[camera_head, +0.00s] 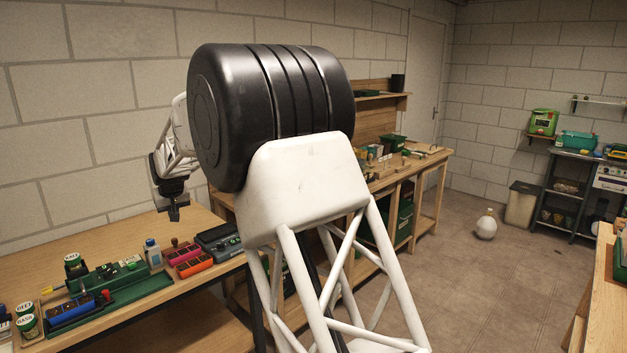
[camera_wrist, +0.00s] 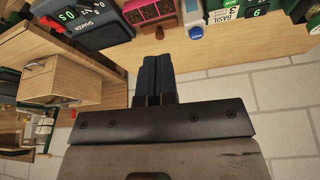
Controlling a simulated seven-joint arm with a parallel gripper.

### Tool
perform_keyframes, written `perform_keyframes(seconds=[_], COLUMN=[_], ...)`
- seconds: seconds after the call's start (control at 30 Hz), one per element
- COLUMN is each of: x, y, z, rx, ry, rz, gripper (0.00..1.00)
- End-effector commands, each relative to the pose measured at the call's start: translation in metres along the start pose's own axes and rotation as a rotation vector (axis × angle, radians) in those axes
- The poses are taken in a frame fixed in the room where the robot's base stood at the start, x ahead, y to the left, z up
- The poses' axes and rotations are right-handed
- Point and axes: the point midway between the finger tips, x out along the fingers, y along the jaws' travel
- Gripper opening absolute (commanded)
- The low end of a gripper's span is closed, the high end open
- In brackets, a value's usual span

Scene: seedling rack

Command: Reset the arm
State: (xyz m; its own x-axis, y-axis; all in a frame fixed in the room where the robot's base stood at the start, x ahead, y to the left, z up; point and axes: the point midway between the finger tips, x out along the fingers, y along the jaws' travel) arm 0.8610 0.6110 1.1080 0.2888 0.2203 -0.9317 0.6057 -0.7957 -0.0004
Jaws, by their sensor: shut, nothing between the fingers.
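My gripper (camera_head: 174,212) hangs in the air above the wooden bench (camera_head: 212,287), over its back edge near the block wall. In the wrist view my gripper (camera_wrist: 158,62) points toward the bench, with its two dark fingers pressed together and nothing between them. It is apart from everything on the bench. My own large black joint and white arm links fill the middle of the head view and hide part of the bench behind them.
A second bench (camera_head: 438,158) stands further back. The floor at right is mostly clear.

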Motion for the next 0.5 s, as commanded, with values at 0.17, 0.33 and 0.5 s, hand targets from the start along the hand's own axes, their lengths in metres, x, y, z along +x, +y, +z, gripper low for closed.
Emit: perform_keyframes(seconds=[0.17,0.33,0.5], x=[-0.041,-0.076,-0.108], y=[0.039,0.071,0.1], z=[0.03,0.061,0.095], rx=[0.039,0.074,0.109], ry=[-0.007,-0.015,-0.023], rz=[0.015,0.029,0.042], gripper=[0.0,0.0,0.0])
